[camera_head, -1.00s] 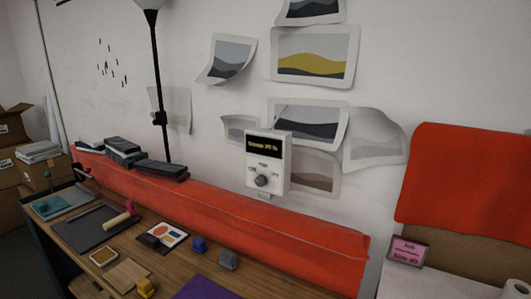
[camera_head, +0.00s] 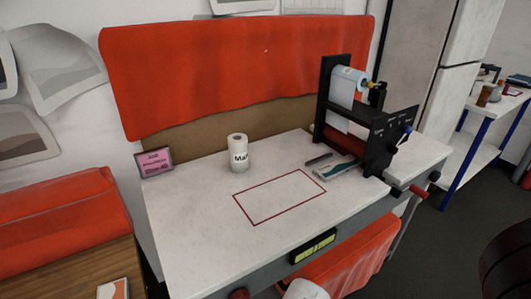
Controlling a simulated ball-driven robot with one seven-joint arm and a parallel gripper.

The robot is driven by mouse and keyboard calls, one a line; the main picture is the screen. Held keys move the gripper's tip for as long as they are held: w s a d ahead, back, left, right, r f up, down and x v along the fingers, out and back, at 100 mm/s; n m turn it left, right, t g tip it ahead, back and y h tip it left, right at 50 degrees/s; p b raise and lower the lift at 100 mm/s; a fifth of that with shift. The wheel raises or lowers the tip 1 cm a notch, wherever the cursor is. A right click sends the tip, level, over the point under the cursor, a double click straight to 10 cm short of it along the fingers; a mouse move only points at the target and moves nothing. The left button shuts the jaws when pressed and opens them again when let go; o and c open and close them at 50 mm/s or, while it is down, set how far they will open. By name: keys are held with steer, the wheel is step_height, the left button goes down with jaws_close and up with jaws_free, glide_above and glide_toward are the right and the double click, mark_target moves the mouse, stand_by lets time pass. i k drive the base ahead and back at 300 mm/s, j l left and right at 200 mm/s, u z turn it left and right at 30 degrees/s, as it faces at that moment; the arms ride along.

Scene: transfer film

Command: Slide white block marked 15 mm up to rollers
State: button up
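The rollers are in a black-framed machine (camera_head: 375,150) at the right end of the white table. A pale film roll (camera_head: 349,82) sits high in its frame, with film hanging down. A red roller (camera_head: 345,142) lies low in the frame. I cannot make out a white block marked 15 mm in this view.
The white table (camera_head: 190,235) carries a white roll with dark lettering (camera_head: 239,155), a pink sign (camera_head: 155,162) and a red outlined rectangle (camera_head: 282,197). Flat tools (camera_head: 335,170) lie before the machine. A red-handled crank (camera_head: 415,192) juts out at the right. The table's front left is clear.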

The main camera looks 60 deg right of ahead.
mark_target(327, 171)
steer(key=z, duration=1.6)
